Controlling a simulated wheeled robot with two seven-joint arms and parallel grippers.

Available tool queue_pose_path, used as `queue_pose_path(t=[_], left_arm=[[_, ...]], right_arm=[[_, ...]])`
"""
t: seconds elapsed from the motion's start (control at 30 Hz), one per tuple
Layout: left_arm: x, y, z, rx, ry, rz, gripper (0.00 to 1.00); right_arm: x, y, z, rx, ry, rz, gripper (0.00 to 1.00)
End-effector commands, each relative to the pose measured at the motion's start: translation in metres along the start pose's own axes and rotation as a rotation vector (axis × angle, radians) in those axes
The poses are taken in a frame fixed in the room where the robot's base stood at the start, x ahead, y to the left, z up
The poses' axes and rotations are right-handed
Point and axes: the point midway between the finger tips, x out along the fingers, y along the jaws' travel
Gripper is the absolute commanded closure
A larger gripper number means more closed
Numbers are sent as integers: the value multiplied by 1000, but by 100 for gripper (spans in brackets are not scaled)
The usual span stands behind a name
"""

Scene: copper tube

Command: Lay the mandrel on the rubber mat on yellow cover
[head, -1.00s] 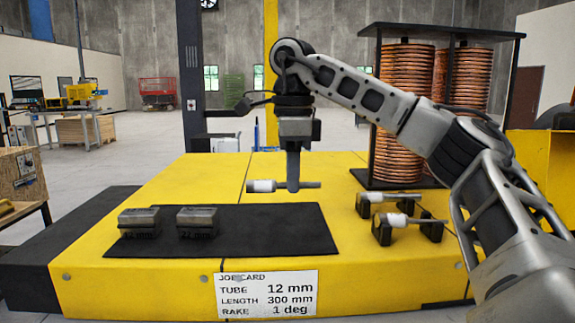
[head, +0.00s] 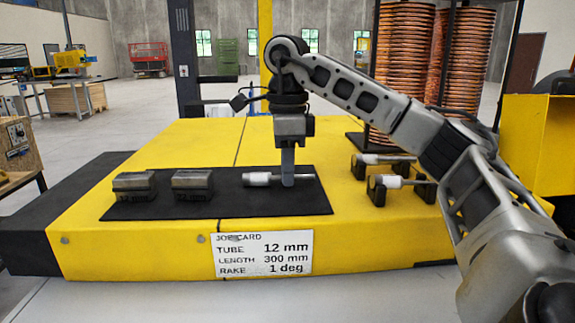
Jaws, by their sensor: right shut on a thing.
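My right gripper (head: 288,180) points straight down and is shut on the mandrel (head: 257,178). The mandrel is a grey rod with a white sleeve, held level and lying left to right. It is over the right part of the black rubber mat (head: 240,206), low down at or just above its surface. I cannot tell whether it touches the mat. The mat lies on the yellow cover (head: 350,230). My left gripper is not in view.
Two grey metal blocks, one at the far left (head: 134,185) and another beside it (head: 192,183), sit on the mat. Two similar rods rest on black stands (head: 378,190) to the right. A rack of copper coils (head: 405,70) stands behind. A job card (head: 264,254) is on the front.

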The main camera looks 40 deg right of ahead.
Motion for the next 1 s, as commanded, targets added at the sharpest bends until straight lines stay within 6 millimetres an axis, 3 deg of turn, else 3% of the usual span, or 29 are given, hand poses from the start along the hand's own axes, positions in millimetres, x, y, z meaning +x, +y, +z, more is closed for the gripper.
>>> queue_pose_path(t=[0.07,0.1,0.17,0.57,1.0], left_arm=[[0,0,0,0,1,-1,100],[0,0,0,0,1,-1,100],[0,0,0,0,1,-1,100],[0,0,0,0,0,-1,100],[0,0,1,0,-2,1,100]], right_arm=[[-1,0,0,0,-2,-1,100],[-1,0,0,0,-2,-1,78],[-1,0,0,0,-2,-1,64],[-5,0,0,-1,0,-1,64],[-62,0,0,1,-3,-6,64]])
